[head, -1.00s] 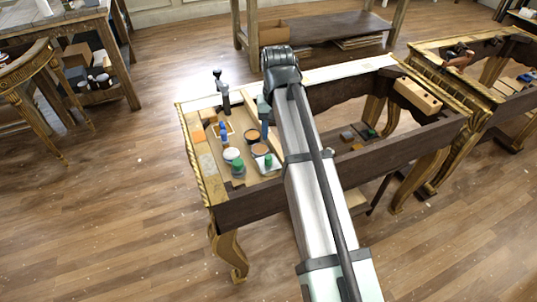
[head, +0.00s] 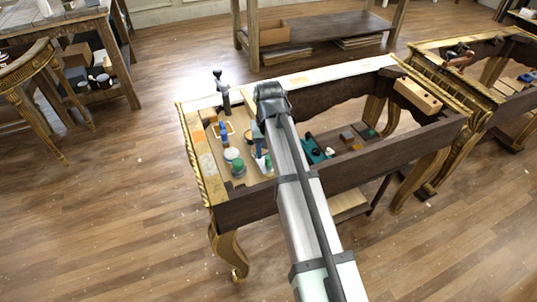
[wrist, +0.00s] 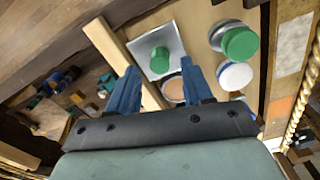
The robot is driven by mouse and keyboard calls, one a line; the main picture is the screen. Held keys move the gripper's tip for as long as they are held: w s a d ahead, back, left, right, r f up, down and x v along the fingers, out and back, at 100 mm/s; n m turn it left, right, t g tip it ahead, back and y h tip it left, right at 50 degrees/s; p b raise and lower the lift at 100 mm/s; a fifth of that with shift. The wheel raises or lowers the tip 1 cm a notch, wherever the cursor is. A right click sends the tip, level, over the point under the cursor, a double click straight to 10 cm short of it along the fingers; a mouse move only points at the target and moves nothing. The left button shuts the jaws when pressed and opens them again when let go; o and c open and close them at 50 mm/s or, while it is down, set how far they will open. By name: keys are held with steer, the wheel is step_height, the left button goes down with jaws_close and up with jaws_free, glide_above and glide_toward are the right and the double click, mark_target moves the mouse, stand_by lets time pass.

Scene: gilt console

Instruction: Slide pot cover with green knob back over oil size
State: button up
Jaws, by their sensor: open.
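The pot cover is a pale square plate (wrist: 174,37) with a round green knob (wrist: 160,59). It lies flat on the board beside a round pot of tan liquid (wrist: 173,90), likely the oil size. The pot shows between my fingers in the wrist view, partly hidden by the right finger. The cover (head: 262,167) shows in the head view, partly hidden by my arm. My gripper (wrist: 159,67) is open and empty, its two blue fingers pointing toward the cover, with the knob beyond the gap between their tips. I cannot tell its exact height.
A jar with a green lid (wrist: 241,43) and a white-lidded jar (wrist: 235,76) stand close to the right of the cover in the wrist view. A wooden strip (wrist: 118,52) runs along its left. A black upright tool (head: 221,92) stands at the console's back.

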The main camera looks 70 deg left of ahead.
mark_target(265, 164)
steer(key=shift+f, duration=1.15)
steer(key=shift+c, duration=0.5)
jaws_close()
